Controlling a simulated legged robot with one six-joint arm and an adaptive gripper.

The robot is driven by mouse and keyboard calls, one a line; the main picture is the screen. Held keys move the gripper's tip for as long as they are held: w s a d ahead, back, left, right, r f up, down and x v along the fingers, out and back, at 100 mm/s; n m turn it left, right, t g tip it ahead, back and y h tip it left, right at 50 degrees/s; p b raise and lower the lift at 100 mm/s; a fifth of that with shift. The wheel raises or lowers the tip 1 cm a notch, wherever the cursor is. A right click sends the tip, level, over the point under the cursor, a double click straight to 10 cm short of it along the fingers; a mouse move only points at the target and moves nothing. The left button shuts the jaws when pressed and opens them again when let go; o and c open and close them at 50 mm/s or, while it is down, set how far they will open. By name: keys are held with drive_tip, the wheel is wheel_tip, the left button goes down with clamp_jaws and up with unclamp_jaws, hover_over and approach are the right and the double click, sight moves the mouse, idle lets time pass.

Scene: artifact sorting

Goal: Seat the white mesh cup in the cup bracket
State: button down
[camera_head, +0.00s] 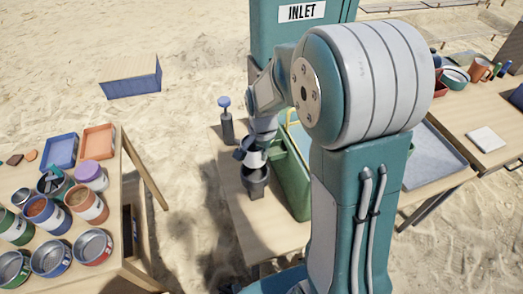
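My gripper (250,149) is low over the middle table, at the end of my arm. A small white piece (255,160), which looks like the white mesh cup, shows directly under the gripper. Its mesh is too small to make out, and the gripper partly hides it. A dark, cup-shaped holder (256,184), which looks like the cup bracket, stands upright on the table just below the white piece. I cannot tell whether the white piece is inside the holder or just above it. The fingers are too small and covered to show whether they are closed on it.
A green container (291,185) stands close to the right of the holder. A dark post with a blue knob (225,112) stands behind left. The left table holds several cans, a blue tray (59,151) and an orange tray (99,141). A grey tray (432,158) lies at right.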

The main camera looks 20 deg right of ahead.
sight(262, 164)
drive_tip(key=shift+f, duration=2.3)
drive_tip(key=shift+f, duration=2.1)
drive_tip(key=c, duration=0.7)
unclamp_jaws()
wheel_tip(262, 164, up, 11)
drive_tip(key=shift+r, duration=0.4)
